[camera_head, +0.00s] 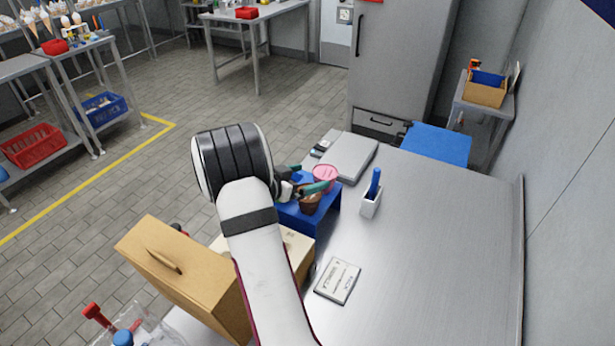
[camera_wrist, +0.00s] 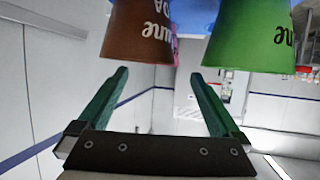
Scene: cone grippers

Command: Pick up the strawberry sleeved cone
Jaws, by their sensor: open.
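The pink strawberry cone (camera_head: 326,174) stands at the blue stand (camera_head: 326,222) on the metal table, just beyond my gripper (camera_head: 311,178). In the wrist view only a thin pink sliver (camera_wrist: 175,45) shows behind a brown-sleeved cone (camera_wrist: 140,45). A green-sleeved cone (camera_wrist: 250,38) is to the right there. The brown cone also shows in the head view (camera_head: 311,204), beside the lower finger. My gripper (camera_wrist: 160,76) is open, with green fingers apart and nothing between them. The lower part of the pink cone is hidden in the head view.
A white holder with a blue-handled tool (camera_head: 371,203) stands right of the stand. A grey flat box (camera_head: 351,156) lies behind it. The table's right side is clear.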

